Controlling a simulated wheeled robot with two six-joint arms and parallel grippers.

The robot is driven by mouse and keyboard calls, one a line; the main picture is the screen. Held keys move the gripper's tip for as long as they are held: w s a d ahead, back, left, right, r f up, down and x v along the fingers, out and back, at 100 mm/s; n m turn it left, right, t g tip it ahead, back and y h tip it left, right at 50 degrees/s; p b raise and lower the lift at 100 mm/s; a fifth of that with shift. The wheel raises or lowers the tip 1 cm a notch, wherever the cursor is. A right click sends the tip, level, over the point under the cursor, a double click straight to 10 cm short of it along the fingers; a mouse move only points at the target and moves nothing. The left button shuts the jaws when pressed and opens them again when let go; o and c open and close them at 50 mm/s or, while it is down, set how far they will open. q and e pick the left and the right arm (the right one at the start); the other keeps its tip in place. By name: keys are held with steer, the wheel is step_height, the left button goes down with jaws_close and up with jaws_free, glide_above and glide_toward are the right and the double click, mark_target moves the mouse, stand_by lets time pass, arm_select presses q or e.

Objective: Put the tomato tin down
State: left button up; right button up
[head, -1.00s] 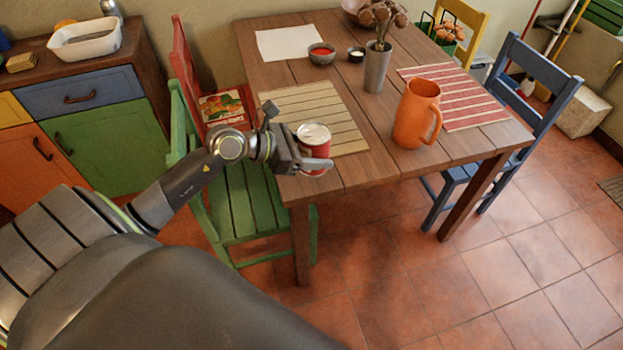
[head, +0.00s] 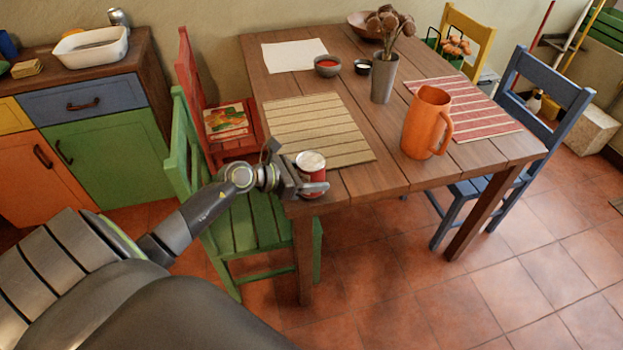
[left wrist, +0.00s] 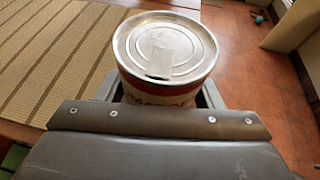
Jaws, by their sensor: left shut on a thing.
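The tomato tin (head: 312,176) is red and white with a silver lid. It is upright at the near left corner of the wooden table (head: 375,190), just in front of the striped beige placemat (head: 318,130). My left gripper (head: 314,188) is shut around the tin. In the left wrist view the tin (left wrist: 165,50) stands between the jaws, its lid in full view and its lower part hidden by the gripper. I cannot tell whether its base touches the table. My right gripper is not in view.
An orange jug (head: 426,122) and a grey vase (head: 384,78) stand further right on the table. A green chair (head: 250,205) is below my left arm. A blue chair (head: 545,75) is at the right. The table top right of the tin is clear.

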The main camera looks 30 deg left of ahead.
arm_select(q)
steer(key=shift+f, duration=0.35)
steer(key=shift+f, duration=0.15)
steer(key=o, duration=1.3)
steer(key=shift+c, duration=0.2)
steer(key=shift+s, duration=0.1)
steer(key=b+v, duration=0.1)
steer(key=v, duration=1.1)
steer(key=shift+d, duration=0.1)
